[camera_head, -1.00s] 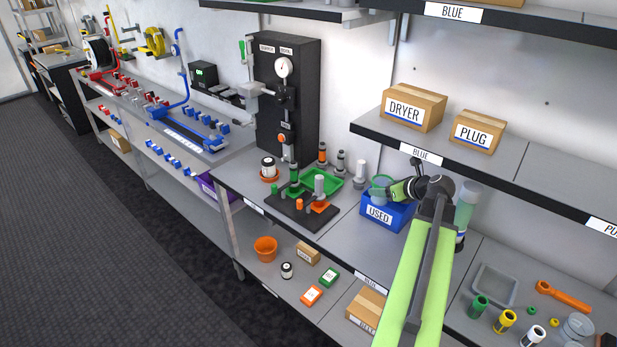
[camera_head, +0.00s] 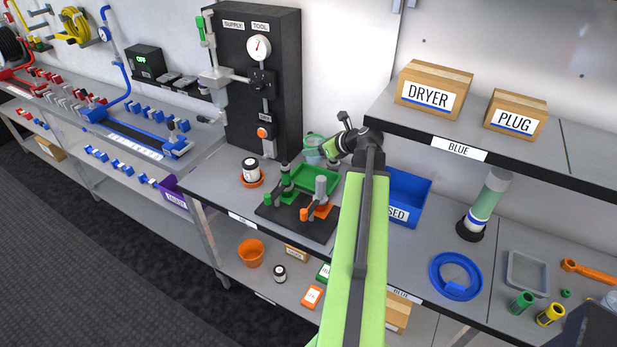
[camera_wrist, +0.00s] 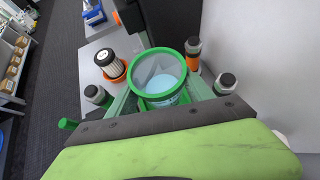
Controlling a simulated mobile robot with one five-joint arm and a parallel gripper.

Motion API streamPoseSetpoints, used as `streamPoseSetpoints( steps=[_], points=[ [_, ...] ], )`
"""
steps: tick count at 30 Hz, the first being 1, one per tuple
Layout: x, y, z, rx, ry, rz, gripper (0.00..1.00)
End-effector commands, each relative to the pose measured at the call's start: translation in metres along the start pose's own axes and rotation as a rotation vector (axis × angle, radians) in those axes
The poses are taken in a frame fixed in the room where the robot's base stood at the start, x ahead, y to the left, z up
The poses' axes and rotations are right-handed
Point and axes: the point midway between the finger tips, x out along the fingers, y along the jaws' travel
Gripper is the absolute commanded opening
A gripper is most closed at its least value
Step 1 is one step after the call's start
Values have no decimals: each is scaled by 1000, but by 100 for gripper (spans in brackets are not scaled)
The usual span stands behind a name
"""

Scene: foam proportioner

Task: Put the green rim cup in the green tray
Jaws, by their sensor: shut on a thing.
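The green rim cup (camera_wrist: 160,72) is a clear cup with a green rim, seen from above between my gripper's fingers in the wrist view. In the head view the cup (camera_head: 312,142) is above the back of the green tray (camera_head: 322,180), and my arm hides part of it. My gripper (camera_head: 325,148) is shut on the cup.
A white filter in an orange dish (camera_head: 250,173) stands left of the tray. The black supply panel (camera_head: 255,90) rises behind. A blue USED bin (camera_head: 408,195) is to the right, under a shelf (camera_head: 480,155).

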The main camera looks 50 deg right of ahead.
Motion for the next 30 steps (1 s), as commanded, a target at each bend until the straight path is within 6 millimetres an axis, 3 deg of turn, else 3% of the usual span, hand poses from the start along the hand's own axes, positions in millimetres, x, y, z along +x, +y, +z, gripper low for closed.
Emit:
streamPoseSetpoints(
  steps=[8, 14, 21, 30],
  points=[
    [37, 5, -48, -4, 0, 7, 16],
    [40, 8, -48, -6, 0, 10, 16],
    [62, 9, -79, -7, 0, 11, 16],
    [61, 9, -76, -8, 0, 12, 16]
  ],
)
